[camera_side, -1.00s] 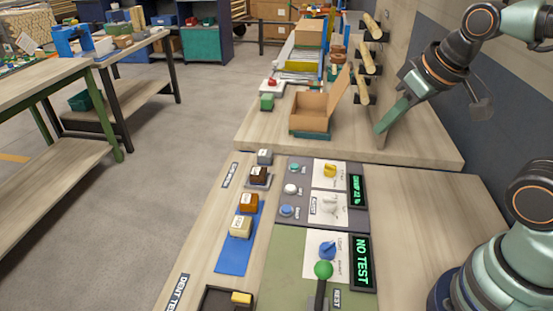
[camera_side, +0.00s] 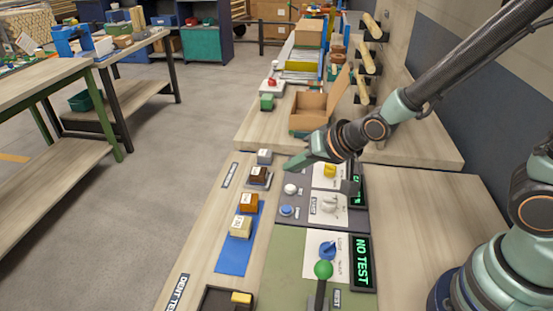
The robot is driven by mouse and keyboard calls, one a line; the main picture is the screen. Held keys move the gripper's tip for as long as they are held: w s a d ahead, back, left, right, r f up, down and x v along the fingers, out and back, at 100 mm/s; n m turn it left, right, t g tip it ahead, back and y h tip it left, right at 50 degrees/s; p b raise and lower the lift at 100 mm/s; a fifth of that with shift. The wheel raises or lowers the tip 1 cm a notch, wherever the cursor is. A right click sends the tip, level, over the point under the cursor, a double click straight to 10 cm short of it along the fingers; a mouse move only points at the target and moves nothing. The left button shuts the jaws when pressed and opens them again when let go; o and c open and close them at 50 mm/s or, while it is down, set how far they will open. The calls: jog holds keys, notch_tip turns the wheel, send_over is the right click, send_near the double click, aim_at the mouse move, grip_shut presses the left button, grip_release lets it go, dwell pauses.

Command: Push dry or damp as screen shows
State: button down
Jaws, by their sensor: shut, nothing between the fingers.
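My gripper (camera_side: 291,166) is shut and empty, with its tip over the far end of the dark button panel (camera_side: 310,216), where it hides the farthest button. I cannot tell whether it touches that button. A white button (camera_side: 291,188) and a blue button (camera_side: 286,211) are visible nearer on the panel; their labels are too small to read. The upper screen (camera_side: 356,199) is mostly covered by my arm, with only a little green text showing. The lower screen (camera_side: 363,262) reads "NO TEST" in green.
A yellow knob (camera_side: 330,171), a white knob (camera_side: 329,204), a blue knob (camera_side: 327,250) and a green-topped lever (camera_side: 323,270) stand right of the buttons. Several small blocks, including a dark brown one (camera_side: 258,175), line the left. An open cardboard box (camera_side: 309,121) is behind.

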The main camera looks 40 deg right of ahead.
jog(key=shift+a+f, duration=0.35)
jog(key=shift+f, duration=0.1)
send_over(290, 215)
jog(key=shift+f, duration=4.3)
jog(key=shift+f, duration=0.4)
jog(key=shift+f, duration=0.4)
jog(key=shift+r, duration=0.8)
